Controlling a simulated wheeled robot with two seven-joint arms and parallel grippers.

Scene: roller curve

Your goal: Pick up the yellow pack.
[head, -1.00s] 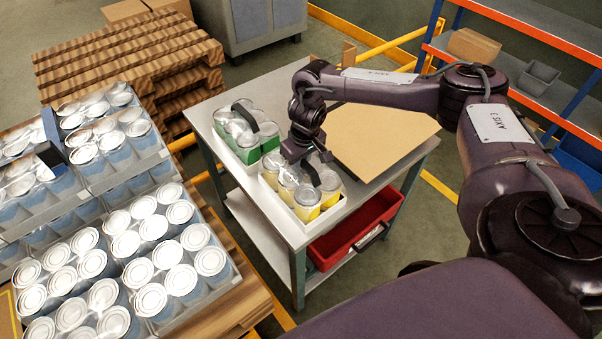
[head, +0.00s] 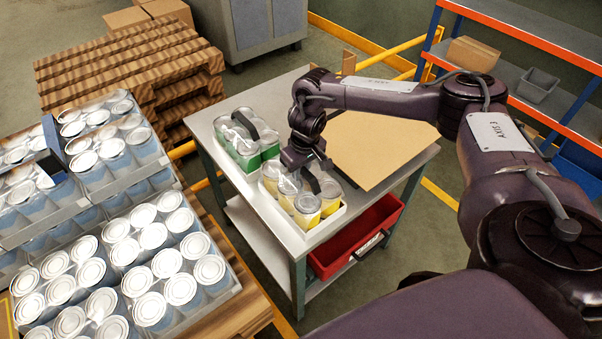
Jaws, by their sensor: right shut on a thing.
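The yellow pack (head: 306,207) is a group of several cans with yellow lower bands and a dark carry handle on top. It stands in a white tray (head: 322,228) at the front of the grey table (head: 212,126). My right gripper (head: 311,168) reaches down over the pack from the arm at the right and is shut on its handle. The fingertips are partly hidden by the wrist. I cannot tell whether the pack is clear of the tray's floor. My left gripper is not in view.
A green pack (head: 247,142) stands close behind on the left. A cardboard sheet (head: 375,140) covers the table's right part. A red bin (head: 356,236) sits on the lower shelf. Trays of cans on a pallet (head: 240,315) stand at left. A blue-orange rack (head: 510,90) is at right.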

